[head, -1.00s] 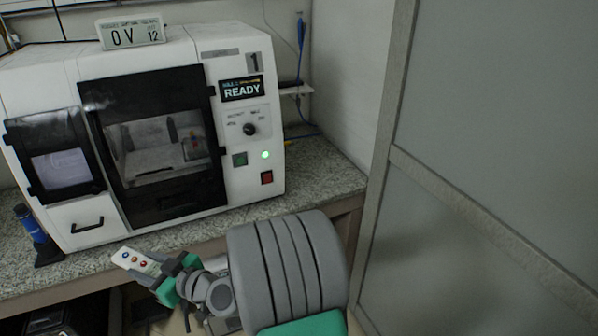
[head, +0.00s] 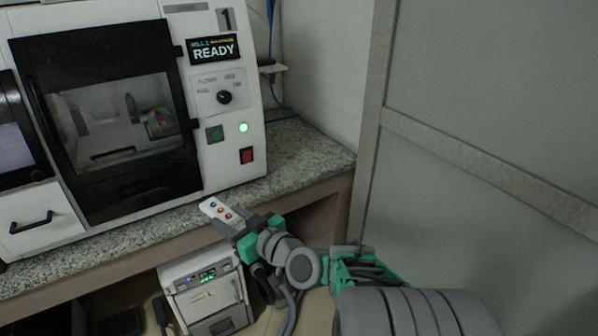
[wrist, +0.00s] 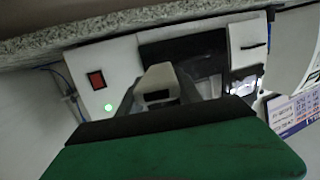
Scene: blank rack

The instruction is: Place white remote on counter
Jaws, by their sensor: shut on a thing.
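The white remote (head: 217,211) has several coloured buttons and sits in the jaws of my gripper (head: 240,226). My gripper is shut on it, and the remote's free end points up and left. In the head view the remote overlaps the front edge of the speckled granite counter (head: 312,158); I cannot tell whether it touches. In the wrist view a pale end, likely the remote (wrist: 160,84), shows beyond the dark and green finger (wrist: 175,148), which hides the rest.
A white milling machine (head: 215,165) with a READY display stands on the counter. Bare counter lies to its right, up to the wall. A white and grey unit (head: 205,290) stands below the counter. A grey framed panel (head: 470,120) closes off the right.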

